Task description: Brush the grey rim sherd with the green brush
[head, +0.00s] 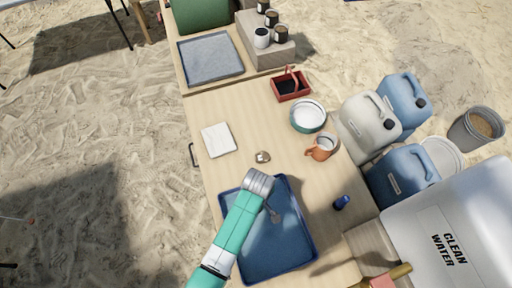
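My teal arm reaches over the blue tray (290,262), and its grey end is above the tray's upper left part. My gripper (274,214) points down over the tray, small and partly hidden by my wrist; I cannot tell if it is open, shut or holding anything. A small grey and brown piece (263,156) lies on the table just beyond the tray; I cannot tell if it is the grey rim sherd. I cannot make out a green brush. My arm hides part of the tray.
On the wooden table (240,105) are a white cloth (218,139), an orange mug (320,148), a white bowl (308,116), a red box (291,85) and a small blue item (341,202). A grey tray (210,58) lies farther back. Jerrycans (370,125) stand at right.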

